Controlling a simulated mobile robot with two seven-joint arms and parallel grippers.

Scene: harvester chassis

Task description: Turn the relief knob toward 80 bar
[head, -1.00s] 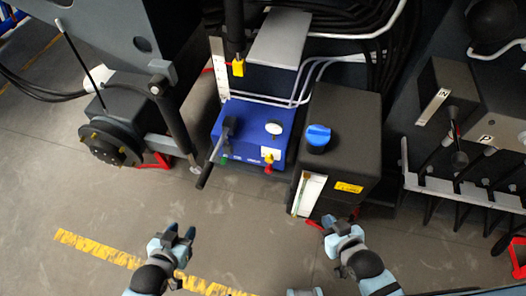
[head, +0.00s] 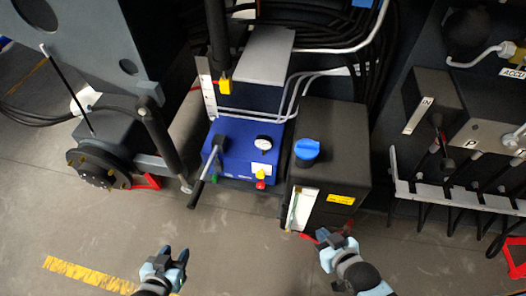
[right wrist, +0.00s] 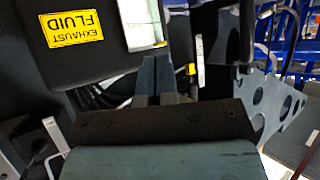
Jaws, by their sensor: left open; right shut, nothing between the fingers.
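The blue pump unit (head: 232,158) stands on the floor in the middle of the head view. The gauge figures are too small to read. A dark lever (head: 207,172) sticks out at its left. My left gripper (head: 173,254) is open and empty, nearer to me than the unit and to its left. My right gripper (head: 333,238) is shut and empty, in front of the black tank; its closed fingers show in the right wrist view (right wrist: 157,78).
The black tank (head: 345,150) with a blue cap (head: 307,150) and yellow label (head: 340,199) stands right of the pump unit. A valve rack (head: 450,195) is at the far right, a wheel hub (head: 92,168) at left. Floor between my grippers is clear.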

